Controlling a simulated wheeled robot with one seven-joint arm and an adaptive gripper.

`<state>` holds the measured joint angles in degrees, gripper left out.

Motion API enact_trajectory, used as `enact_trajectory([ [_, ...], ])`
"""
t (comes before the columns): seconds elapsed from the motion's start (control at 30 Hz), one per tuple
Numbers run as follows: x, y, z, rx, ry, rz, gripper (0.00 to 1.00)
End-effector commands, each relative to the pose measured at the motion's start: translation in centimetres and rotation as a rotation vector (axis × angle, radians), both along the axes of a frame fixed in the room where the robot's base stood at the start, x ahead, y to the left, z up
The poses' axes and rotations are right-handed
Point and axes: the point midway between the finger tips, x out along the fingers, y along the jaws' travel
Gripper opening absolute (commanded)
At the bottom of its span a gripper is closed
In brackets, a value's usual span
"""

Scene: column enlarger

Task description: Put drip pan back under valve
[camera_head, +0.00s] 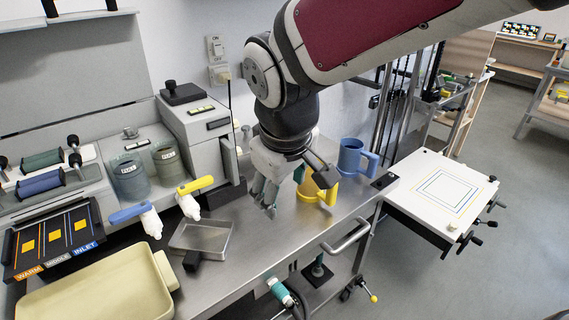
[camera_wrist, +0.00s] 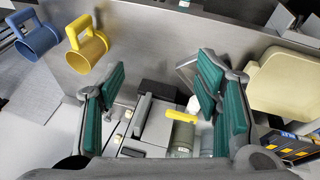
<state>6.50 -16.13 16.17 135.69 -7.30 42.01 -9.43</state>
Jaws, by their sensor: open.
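The drip pan (camera_head: 203,238) is a shallow grey metal tray with a black handle block (camera_head: 191,261) at its front. It lies on the steel counter just in front of the yellow-handled valve (camera_head: 190,203); I cannot tell whether it is below the spout. A blue-handled valve (camera_head: 150,222) stands to its left. My gripper (camera_head: 267,194) is open and empty, above the counter to the right of the pan. In the wrist view, the yellow handle (camera_wrist: 180,116) shows between the green-padded fingers (camera_wrist: 160,95). The right finger partly hides the pan there.
A yellow mug (camera_head: 316,188) and a blue mug (camera_head: 352,157) stand right of my gripper. A cream tray (camera_head: 95,290) lies at the front left, beside a labelled WARM/MIDDLE/INLET panel (camera_head: 55,240). Grey tanks (camera_head: 130,180) stand behind the valves. The counter between pan and mugs is clear.

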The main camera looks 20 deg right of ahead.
Motion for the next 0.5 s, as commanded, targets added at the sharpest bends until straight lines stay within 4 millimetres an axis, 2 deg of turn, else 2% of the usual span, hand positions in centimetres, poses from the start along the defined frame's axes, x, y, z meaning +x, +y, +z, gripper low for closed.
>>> enact_trajectory([
  [0.03, -1.6, -0.8, 1.3, 0.019, -0.031, -0.055, 0.58],
  [0.1, -3.7, -1.7, 2.4, 0.054, -0.059, -0.130, 0.58],
  [0.3, -8.7, -3.1, 4.2, 0.179, -0.117, -0.290, 0.58],
  [0.5, -10.9, -3.5, 4.5, 0.253, -0.136, -0.355, 0.58],
])
